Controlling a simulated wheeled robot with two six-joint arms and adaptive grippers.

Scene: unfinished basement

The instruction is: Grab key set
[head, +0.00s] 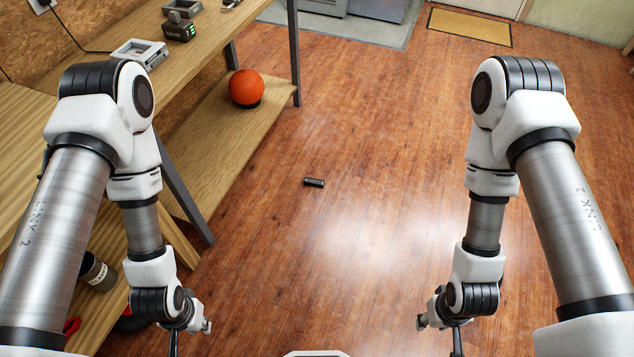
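No key set can be made out in the head view. A small black cylinder-like object (314,182) lies on the wooden floor ahead; I cannot tell what it is. My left gripper (174,342) hangs at the bottom edge, beside the workbench. My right gripper (457,342) hangs at the bottom edge over the floor. Both are cut off by the frame, so their fingertips are hidden. Nothing is seen held in either.
A wooden workbench (217,42) on the left holds a grey charger-like device (140,54), a black battery-like block (179,28) and small items. Its lower shelf (222,135) bears an orange ball (246,87). A dark can (97,271) sits lower left. The middle floor is open; a yellow mat (469,27) lies far back.

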